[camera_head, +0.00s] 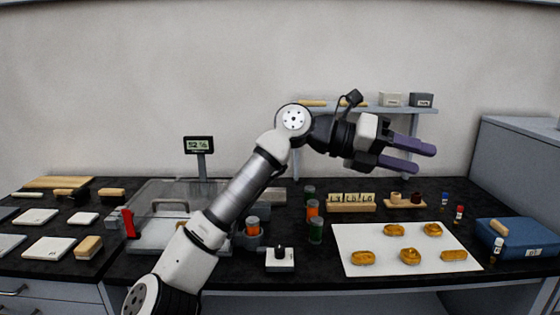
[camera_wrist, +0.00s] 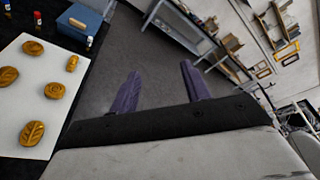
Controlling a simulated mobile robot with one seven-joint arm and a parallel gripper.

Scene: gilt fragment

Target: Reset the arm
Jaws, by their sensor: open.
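My gripper (camera_head: 412,156) is raised above the right part of the black bench (camera_head: 300,268), pointing right with its two purple fingers apart. It is empty and touches nothing. In the wrist view the gripper (camera_wrist: 160,92) shows both purple fingers spread, with open floor beyond them. My arm rises from the lower left of the head view, crosses in front of the bench and bends at a high elbow. It hides part of the clear-lidded case behind it.
A white sheet (camera_head: 385,269) holds several gilt pieces below the gripper. A blue box (camera_head: 530,238) sits at the right. A shelf (camera_head: 425,110) stands behind. Orange and green bottles (camera_head: 312,210) stand mid-bench; white tiles (camera_head: 48,248) lie left. Air around the gripper is clear.

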